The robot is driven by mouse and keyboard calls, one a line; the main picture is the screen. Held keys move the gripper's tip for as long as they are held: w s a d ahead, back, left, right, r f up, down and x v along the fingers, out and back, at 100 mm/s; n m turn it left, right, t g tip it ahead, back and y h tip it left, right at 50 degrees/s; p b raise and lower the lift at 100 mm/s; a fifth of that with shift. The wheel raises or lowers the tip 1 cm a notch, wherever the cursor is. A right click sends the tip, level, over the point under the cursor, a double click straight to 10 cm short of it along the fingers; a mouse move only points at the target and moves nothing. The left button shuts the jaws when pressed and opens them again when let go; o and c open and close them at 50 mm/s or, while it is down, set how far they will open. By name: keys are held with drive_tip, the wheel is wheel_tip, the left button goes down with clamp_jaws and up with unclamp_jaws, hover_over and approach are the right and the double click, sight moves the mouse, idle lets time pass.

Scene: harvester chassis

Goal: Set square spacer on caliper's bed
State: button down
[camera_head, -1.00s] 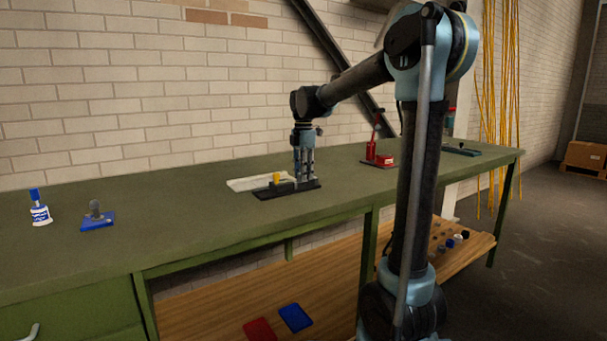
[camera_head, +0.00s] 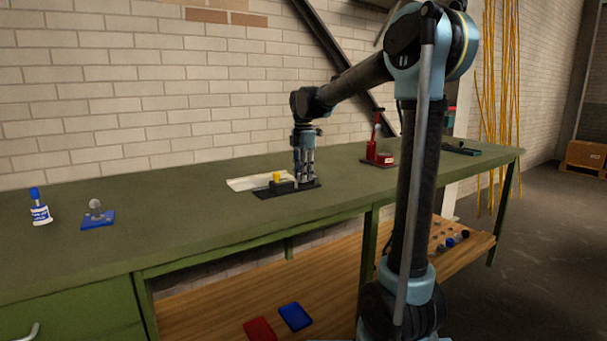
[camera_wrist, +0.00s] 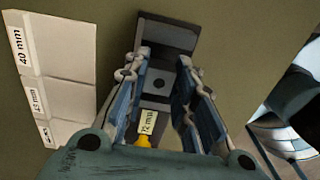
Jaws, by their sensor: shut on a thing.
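The caliper (camera_head: 268,192) is a dark, low fixture with a yellow knob (camera_head: 277,177) on the green bench. In the wrist view its dark bed (camera_wrist: 168,36) runs up between my fingers, with a "12 mm" label (camera_wrist: 148,122) and part of the yellow knob (camera_wrist: 143,142) lower down. My gripper (camera_wrist: 164,58) points down over the right part of the bed, also seen in the head view (camera_head: 305,180). It is shut on a dark square piece with a round hole, the square spacer (camera_wrist: 157,97), low at the bed. Whether the spacer touches the bed is unclear.
A pale tray (camera_head: 245,184) with size labels such as "40 mm" lies beside the caliper. A red stand (camera_head: 380,158) is to the right. A blue-based item (camera_head: 98,218) and a blue-white bottle (camera_head: 40,212) stand far left, with clear bench between.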

drive_tip(key=shift+f, duration=0.55)
drive_tip(key=c, duration=1.2)
unclamp_jaws()
drive_tip(key=shift+c, duration=0.2)
drive_tip(key=shift+r, duration=0.1)
wheel_tip(320, 180, up, 12)
drive_tip(key=shift+w, duration=0.1)
